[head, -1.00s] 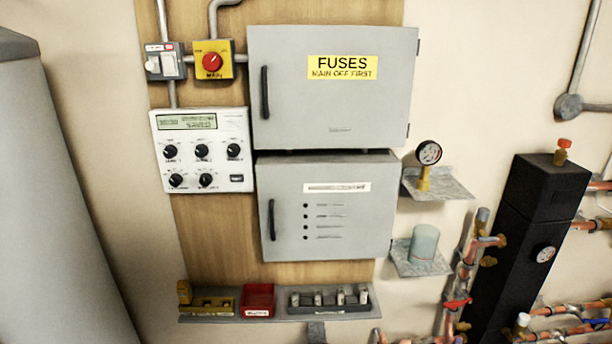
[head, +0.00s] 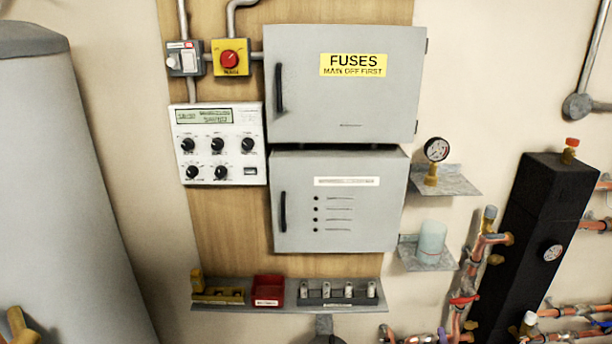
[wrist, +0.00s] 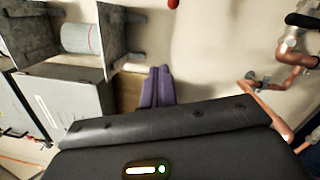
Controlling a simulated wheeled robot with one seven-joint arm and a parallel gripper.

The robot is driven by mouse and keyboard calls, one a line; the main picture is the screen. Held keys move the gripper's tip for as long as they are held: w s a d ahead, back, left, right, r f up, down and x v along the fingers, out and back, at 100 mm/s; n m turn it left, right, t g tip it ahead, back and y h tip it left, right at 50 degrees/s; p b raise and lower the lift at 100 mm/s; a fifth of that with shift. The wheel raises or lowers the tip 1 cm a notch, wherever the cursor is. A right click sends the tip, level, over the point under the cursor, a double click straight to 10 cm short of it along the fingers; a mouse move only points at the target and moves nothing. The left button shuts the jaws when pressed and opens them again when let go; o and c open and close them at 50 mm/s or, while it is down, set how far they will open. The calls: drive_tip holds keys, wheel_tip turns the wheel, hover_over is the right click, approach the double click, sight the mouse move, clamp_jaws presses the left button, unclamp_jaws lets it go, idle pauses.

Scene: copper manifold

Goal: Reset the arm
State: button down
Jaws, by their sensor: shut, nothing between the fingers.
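My gripper (wrist: 153,88) shows in the wrist view as two purple fingers, pressed together with nothing between them. The dark gripper body fills the bottom of that view. The fingers point toward the wall area beside a grey box and a bracket with a pale cylinder. No part of my gripper can be made out for certain in the head view.
Grey fuse box (head: 345,100), lower cabinet (head: 340,225), white control panel (head: 218,165) and main switch (head: 229,58) are on the wall. A shelf (head: 285,308) holds a red bin (head: 268,288) and fuses. Copper pipes (head: 470,285) and a black column (head: 535,240) stand right.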

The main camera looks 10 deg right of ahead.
drive_tip(key=w+a+r+n+g+y+b, duration=0.2)
drive_tip(key=a+r+n+g+y, duration=0.1)
drive_tip(key=a+n+y, duration=1.15)
drive_tip(key=s+a+n+g+h+b, duration=0.1)
drive_tip(key=s+a+n+g+b, duration=0.1)
drive_tip(key=s+a+n+g, duration=0.75)
drive_tip(key=s+a+n+g+h+b, duration=0.15)
drive_tip(key=s+a+n+g, duration=0.5)
drive_tip(key=n, duration=0.65)
drive_tip(key=s+r+n+t+h+p, duration=0.1)
drive_tip(key=r+n+h+p, duration=0.3)
drive_tip(key=r, duration=0.9)
drive_tip(key=s+r+n+t+h+p, duration=0.1)
drive_tip(key=s+r+n+h+p, duration=0.2)
drive_tip(key=r+n+p, duration=0.7)
wheel_tip(320, 180, up, 4)
drive_tip(key=shift+a+f+n+t+h, duration=0.15)
drive_tip(key=shift+n+t+h, duration=0.3)
drive_tip(key=shift+n, duration=0.45)
drive_tip(key=shift+w, duration=0.1)
